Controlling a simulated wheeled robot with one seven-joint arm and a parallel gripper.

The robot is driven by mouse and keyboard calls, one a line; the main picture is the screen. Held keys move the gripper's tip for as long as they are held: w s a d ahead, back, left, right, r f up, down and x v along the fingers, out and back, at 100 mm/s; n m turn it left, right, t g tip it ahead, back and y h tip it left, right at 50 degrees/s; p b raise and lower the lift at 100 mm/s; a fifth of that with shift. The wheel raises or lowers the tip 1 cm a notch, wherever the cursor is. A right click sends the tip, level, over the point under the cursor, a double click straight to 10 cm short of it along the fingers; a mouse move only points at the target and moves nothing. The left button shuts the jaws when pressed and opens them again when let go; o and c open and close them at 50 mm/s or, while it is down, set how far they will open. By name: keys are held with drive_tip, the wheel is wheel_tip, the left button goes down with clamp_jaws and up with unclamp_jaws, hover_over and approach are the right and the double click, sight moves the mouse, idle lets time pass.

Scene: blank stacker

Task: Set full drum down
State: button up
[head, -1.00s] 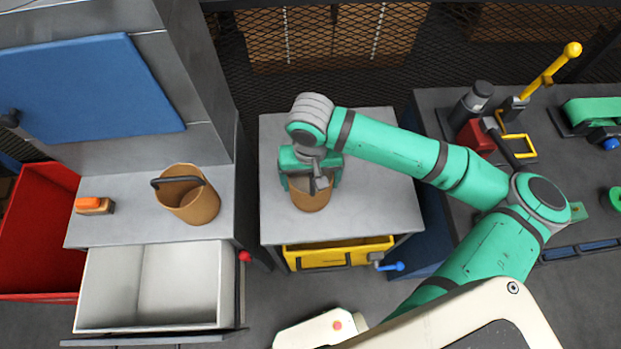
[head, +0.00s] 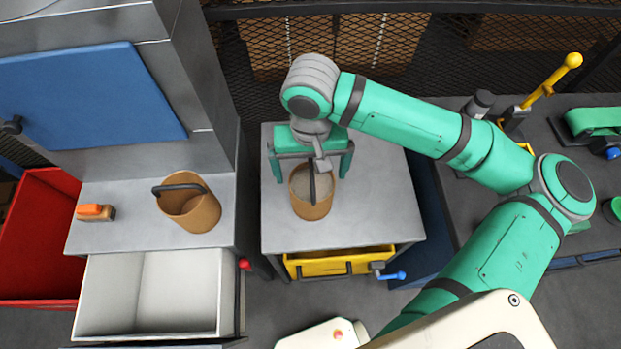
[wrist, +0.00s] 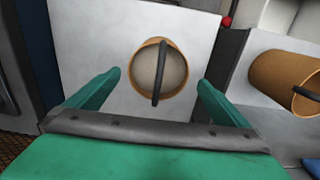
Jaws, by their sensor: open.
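A tan drum (head: 312,205) with a dark handle and pale grey contents stands upright on the middle grey table (head: 382,215). In the wrist view the same drum (wrist: 145,88) shows from above, filled with pale material, its handle arched across the top. My gripper (head: 312,178) is open above and behind the drum, its green fingers apart and not touching it. In the wrist view the fingers of my gripper (wrist: 158,78) spread wide on either side, with the drum beyond their tips. A second tan drum (head: 198,214), seemingly empty, stands on the left counter.
An orange-topped block (head: 96,212) sits on the left counter (head: 130,185), above an open white drawer (head: 150,290). A red bin (head: 40,240) is at far left. A yellow drawer (head: 340,262) with a blue-tipped lever is under the middle table. The tabletop right of the drum is clear.

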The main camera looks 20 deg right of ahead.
drive_tip(key=shift+r, duration=1.25)
drive_tip(key=shift+d, duration=0.1)
